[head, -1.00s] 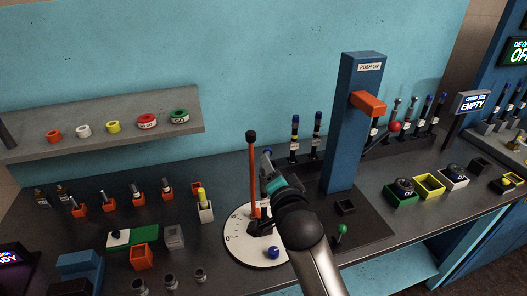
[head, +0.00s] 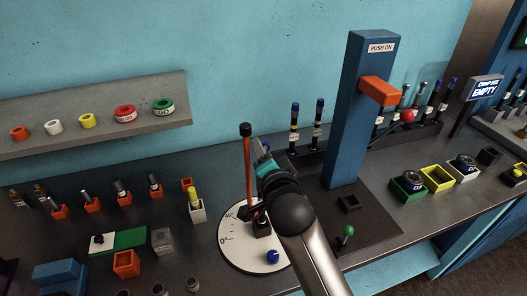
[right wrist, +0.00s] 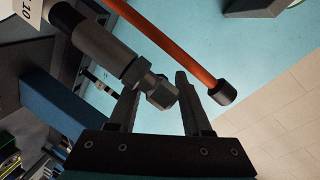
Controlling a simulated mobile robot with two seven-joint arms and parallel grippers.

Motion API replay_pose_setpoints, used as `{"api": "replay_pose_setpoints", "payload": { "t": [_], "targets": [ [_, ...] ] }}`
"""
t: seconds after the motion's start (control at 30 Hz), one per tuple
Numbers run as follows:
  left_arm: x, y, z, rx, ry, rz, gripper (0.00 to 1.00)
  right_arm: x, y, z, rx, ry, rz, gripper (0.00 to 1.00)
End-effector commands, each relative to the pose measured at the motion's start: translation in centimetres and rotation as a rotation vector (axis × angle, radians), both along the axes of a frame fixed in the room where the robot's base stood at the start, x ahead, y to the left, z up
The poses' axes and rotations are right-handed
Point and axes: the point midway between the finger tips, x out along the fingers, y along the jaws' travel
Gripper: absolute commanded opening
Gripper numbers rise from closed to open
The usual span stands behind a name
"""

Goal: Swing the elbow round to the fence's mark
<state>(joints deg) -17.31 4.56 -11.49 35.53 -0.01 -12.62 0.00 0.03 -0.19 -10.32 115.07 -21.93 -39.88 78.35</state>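A white round dial plate (head: 229,256) with degree marks lies on the bench. A tall orange rod with a black cap (head: 247,160) stands on it beside a dark block (head: 262,229). My right gripper (head: 262,152) is at the upper part of the rod, just to its right; my arm hides much of that area. In the right wrist view, the fingers of my right gripper (right wrist: 158,100) are apart. A dark metal fitting with a hex end (right wrist: 158,90) reaches between them, and I cannot tell if they touch it. The orange rod (right wrist: 175,40) passes beyond the fingers. My left gripper is out of view.
A blue post (head: 352,130) with an orange arm (head: 379,91) stands right of the dial. A blue knob (head: 272,257) sits on the dial's front. Hose ends (head: 317,125) stand behind. Several small bins and fittings fill the left bench, below a grey shelf (head: 85,140).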

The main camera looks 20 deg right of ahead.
Motion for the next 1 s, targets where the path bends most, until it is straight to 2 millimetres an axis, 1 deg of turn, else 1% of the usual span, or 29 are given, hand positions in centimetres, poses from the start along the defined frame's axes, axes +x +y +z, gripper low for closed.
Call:
{"api": "replay_pose_setpoints", "payload": {
  "t": [0.03, 0.07, 0.4, 0.53, 0.8, 1.0],
  "targets": [
    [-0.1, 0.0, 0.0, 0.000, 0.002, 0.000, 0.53, 0.0, 0.0, 0.0, 0.000, 0.000, 0.000, 0.42],
    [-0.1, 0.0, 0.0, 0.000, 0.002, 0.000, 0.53, 0.0, 0.0, 0.0, 0.000, 0.000, 0.000, 0.39],
    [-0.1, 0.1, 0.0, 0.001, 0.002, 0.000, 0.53, 0.0, 0.0, -0.1, 0.000, 0.002, -0.001, 0.01],
    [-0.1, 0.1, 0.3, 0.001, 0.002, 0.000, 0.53, 0.0, 0.0, 0.0, -0.002, 0.003, 0.009, 0.00],
    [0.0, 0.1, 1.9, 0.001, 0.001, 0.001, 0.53, 0.1, 0.3, 0.0, -0.002, 0.006, 0.093, 0.00],
    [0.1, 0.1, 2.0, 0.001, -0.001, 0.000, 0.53, 0.2, 0.4, -0.2, -0.001, 0.005, 0.108, 0.00]
  ]
}}
